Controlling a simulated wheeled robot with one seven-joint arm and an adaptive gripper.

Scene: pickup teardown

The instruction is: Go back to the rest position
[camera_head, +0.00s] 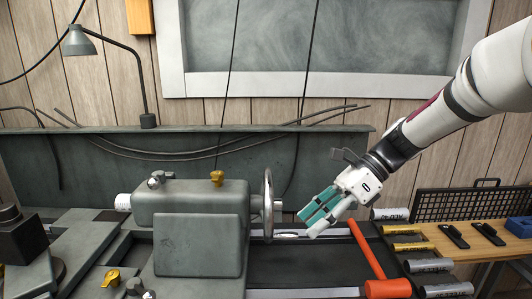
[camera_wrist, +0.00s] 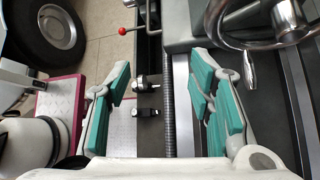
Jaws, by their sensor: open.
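My gripper (camera_head: 317,208) hangs from my arm in front of the machine, to the right of the metal handwheel (camera_head: 268,206). Its teal-padded fingers are spread apart with nothing between them. In the wrist view my gripper (camera_wrist: 163,105) is open, with the pads at left and right and the machine's dark rails visible between and beyond them. The handwheel also shows at the upper right of the wrist view (camera_wrist: 268,40), apart from the fingers.
A grey lathe-like machine (camera_head: 192,205) fills the left and middle. A red-orange hammer (camera_head: 367,248) lies right of my gripper, near several metal cylinders (camera_head: 430,265). A wooden table (camera_head: 470,240) holds dark tools and a blue bin (camera_head: 519,227). A lamp (camera_head: 78,42) stands at left.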

